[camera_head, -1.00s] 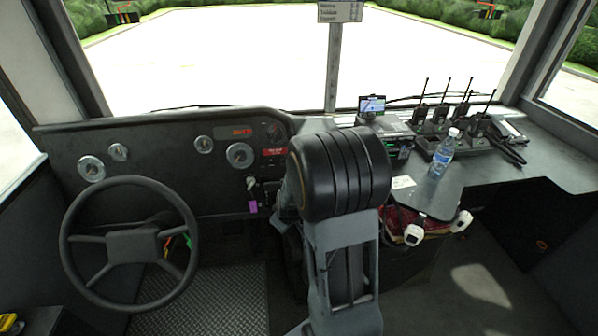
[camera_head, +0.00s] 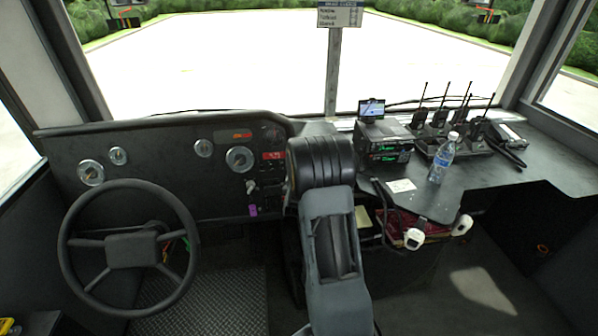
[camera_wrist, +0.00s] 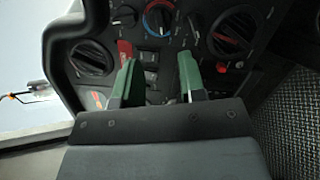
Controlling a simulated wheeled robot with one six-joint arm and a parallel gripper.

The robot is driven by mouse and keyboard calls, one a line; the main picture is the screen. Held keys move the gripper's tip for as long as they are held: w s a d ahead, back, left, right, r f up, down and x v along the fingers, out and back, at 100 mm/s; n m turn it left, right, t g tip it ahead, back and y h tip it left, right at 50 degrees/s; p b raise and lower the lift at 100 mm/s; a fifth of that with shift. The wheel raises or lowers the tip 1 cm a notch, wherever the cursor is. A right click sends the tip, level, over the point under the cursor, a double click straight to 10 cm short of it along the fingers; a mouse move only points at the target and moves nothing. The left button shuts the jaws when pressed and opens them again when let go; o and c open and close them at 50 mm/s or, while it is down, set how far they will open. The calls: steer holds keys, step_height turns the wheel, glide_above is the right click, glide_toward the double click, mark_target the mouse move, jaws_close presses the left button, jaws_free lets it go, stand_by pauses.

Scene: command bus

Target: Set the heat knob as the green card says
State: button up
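The heat knob (camera_wrist: 159,18), a dark dial with a blue and red arc, is at the top of the wrist view on the dark control panel. Its pointer setting is too small to read surely. My gripper (camera_wrist: 157,78) has two green fingers, spread apart with nothing between them. The fingertips are below the knob in the picture and apart from it. In the head view my arm hides the gripper and the knob. A pale yellow-green patch (camera_head: 362,217) shows right of my arm; I cannot tell whether it is the green card.
Another dial (camera_wrist: 235,32) and a round black vent or dial (camera_wrist: 91,57) flank the heat knob. A red lever (camera_wrist: 125,50) is near the left finger. A steering wheel (camera_head: 130,250) stands left; a bottle (camera_head: 441,158) and radios (camera_head: 440,118) are on the right counter.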

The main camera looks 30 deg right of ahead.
steer(key=x, duration=0.9)
jaws_close()
